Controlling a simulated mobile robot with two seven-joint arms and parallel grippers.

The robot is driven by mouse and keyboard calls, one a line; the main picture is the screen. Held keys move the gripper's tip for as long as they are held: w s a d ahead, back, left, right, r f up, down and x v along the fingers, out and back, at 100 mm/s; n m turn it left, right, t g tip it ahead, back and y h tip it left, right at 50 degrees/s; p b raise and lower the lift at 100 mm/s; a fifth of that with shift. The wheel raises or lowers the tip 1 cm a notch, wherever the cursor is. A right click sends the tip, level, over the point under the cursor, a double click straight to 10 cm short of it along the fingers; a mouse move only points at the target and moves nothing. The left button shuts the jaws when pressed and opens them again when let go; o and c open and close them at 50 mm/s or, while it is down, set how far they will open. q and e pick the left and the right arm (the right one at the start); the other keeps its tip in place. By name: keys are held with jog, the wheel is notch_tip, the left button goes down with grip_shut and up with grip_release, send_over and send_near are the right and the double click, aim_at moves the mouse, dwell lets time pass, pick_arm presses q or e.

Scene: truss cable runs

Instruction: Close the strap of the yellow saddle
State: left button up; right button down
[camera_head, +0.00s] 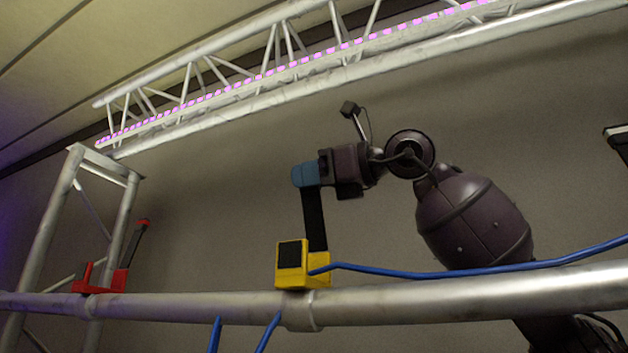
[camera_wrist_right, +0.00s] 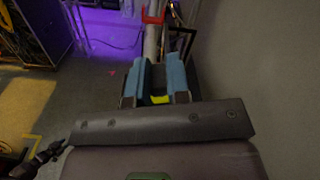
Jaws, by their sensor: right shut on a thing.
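The yellow saddle (camera_head: 291,277) sits on top of the horizontal metal tube in the head view. Its black strap (camera_head: 315,222) stands nearly upright from the saddle's right side, so the strap is open. My right gripper (camera_head: 306,175), with blue fingers, is at the top end of the strap and shut on it. In the right wrist view, the blue fingers of my right gripper (camera_wrist_right: 162,78) show with a small yellow-green patch (camera_wrist_right: 159,99) between them. A blue cable (camera_head: 430,273) runs from the right into the yellow saddle. My left gripper is not in view.
A red saddle (camera_head: 98,285) with its strap raised sits further left on the same tube (camera_head: 450,302). Blue cable pieces (camera_head: 268,334) hang below the tube. A lit truss (camera_head: 270,85) crosses above. The space left of the yellow saddle is clear.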

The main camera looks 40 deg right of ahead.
jog(key=shift+s+a+f+n, duration=0.25)
jog(key=shift+s+a+n, duration=0.05)
jog(key=shift+a+n, duration=0.35)
jog(key=c, duration=1.1)
grip_release()
jog(key=shift+s+d, duration=0.1)
jog(key=shift+b+v, duration=1)
jog(key=shift+v, duration=2.65)
